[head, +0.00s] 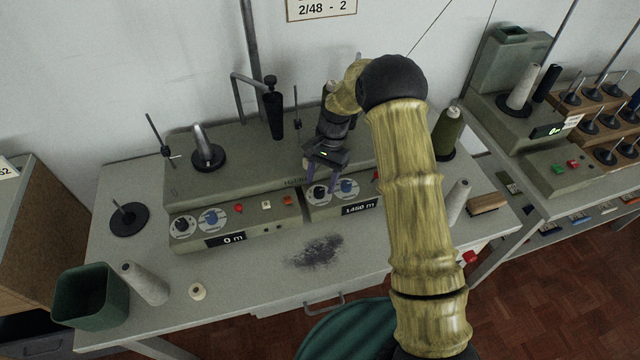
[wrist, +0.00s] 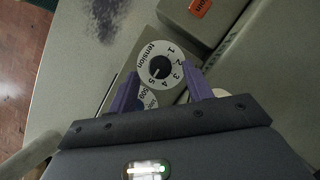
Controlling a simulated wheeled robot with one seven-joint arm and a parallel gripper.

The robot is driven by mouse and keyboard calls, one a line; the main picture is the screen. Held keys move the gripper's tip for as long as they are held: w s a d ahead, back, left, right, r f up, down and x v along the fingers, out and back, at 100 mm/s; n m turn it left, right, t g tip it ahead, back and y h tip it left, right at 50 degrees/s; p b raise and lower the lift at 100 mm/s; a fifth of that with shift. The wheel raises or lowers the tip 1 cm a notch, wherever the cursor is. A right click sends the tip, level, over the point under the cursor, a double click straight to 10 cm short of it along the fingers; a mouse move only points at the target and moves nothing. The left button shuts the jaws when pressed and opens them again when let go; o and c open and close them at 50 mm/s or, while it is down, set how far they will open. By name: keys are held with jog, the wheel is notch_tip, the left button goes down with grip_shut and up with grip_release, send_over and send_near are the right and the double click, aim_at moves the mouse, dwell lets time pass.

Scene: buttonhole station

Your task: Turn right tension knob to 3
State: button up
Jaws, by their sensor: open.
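The right tension knob (head: 320,194) is a small black knob on a white dial, on the right panel of the grey machine. In the wrist view the knob (wrist: 160,70) sits on a dial marked "tension" with numbers 1 to 5. Its pointer seems to lie near the 5, but the mark is too small to be sure. My gripper (head: 322,178) is open over this dial, with its purple fingers on either side of the knob. In the wrist view my gripper (wrist: 162,76) frames the dial, and no contact with the knob shows.
A blue knob (head: 348,187) sits right beside the tension dial. The "1460 m" display (head: 359,208) is below it. The left panel has its own black knob (head: 183,226) and blue knob (head: 211,219).

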aim_at(319, 192)
jog(key=shift+x, duration=1.15)
jog(key=shift+c, duration=0.4)
jog(key=c, duration=0.9)
